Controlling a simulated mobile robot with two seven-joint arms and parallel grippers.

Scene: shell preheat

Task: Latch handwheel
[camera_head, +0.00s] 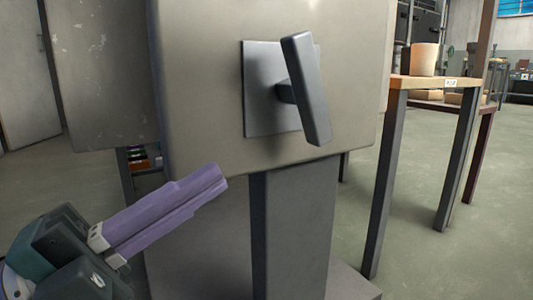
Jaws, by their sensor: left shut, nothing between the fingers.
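The handle (306,88) is a dark grey bar on a short shaft. It stands out from a square metal plate (259,88) on the front of a grey cabinet (205,60). The bar is near upright, its top leaning slightly left. My left gripper (222,177) comes in from the lower left, with long purple fingers closed together and nothing between them. Its tips are below and left of the plate, apart from the handle. My right gripper is not in view.
A grey post (292,235) on a base holds up the cabinet. To the right stands a table (440,83) with dark legs, bearing a tan cylinder (424,60). The floor (490,240) at the right is clear. A grey door (25,80) shows at the far left.

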